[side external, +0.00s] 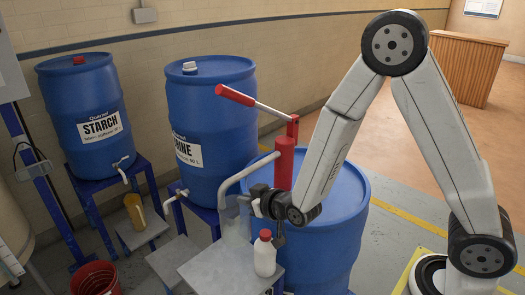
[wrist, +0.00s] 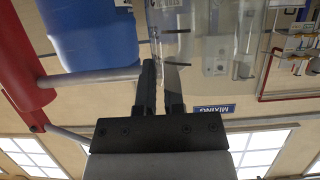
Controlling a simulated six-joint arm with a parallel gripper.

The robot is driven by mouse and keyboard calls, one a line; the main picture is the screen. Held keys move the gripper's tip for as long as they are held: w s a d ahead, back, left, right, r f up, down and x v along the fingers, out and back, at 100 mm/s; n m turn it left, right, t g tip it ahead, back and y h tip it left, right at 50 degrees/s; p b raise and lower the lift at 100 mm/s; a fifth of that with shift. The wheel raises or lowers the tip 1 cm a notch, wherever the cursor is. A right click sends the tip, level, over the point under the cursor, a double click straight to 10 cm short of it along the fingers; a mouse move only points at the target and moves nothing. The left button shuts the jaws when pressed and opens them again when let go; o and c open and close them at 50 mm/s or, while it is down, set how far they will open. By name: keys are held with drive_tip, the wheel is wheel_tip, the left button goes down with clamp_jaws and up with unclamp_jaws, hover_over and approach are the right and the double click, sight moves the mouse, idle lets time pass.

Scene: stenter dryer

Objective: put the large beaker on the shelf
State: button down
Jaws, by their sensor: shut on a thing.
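My gripper (side external: 250,200) is at the left end of my arm, in front of the blue drum with the red hand pump. It is shut on the large beaker (side external: 236,228), a clear vessel that shows faintly above a small grey-topped stand (side external: 215,268). In the wrist view, my gripper's dark fingers (wrist: 160,75) reach up to the clear beaker wall (wrist: 172,20), which carries graduation marks. I cannot tell whether the beaker's base touches the stand. A rack-like shelf (wrist: 285,97) shows at the right in the wrist view; whether it is the task's shelf is unclear.
A white bottle with a red cap (side external: 265,256) stands close to the beaker's right. The red hand pump (side external: 284,163) and its bent pipe (side external: 248,170) rise close behind my gripper. An amber jug (side external: 134,212) and a red bucket (side external: 96,279) are at the left.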

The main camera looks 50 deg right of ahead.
sight(225, 213)
drive_tip(key=a+f, duration=0.1)
drive_tip(key=a, duration=0.1)
drive_tip(key=a+f, duration=0.2)
drive_tip(key=w+f+m+h, duration=0.2)
drive_tip(key=h, duration=0.1)
drive_tip(key=shift+w+d+f, duration=0.1)
drive_tip(key=shift+d+f, duration=0.05)
drive_tip(key=shift+f, duration=0.25)
drive_tip(key=shift+w+d+f+m+g+h, duration=0.15)
drive_tip(key=shift+f+m+g+h, duration=0.2)
drive_tip(key=shift+m, duration=0.15)
drive_tip(key=d+f+m+h, duration=0.1)
drive_tip(key=w+d+f+m+g+h, duration=0.1)
drive_tip(key=h, duration=0.1)
drive_tip(key=shift+w+f+m, duration=0.1)
drive_tip(key=shift+f+m, duration=0.25)
drive_tip(key=shift+m, duration=0.05)
drive_tip(key=shift+w+d+f+m+g+h, duration=0.1)
drive_tip(key=shift+d+f+m+g+h, duration=0.4)
drive_tip(key=shift+f+m, duration=0.2)
drive_tip(key=shift+f, duration=0.1)
drive_tip(key=shift+f, duration=2.75)
drive_tip(key=shift+f, duration=2.1)
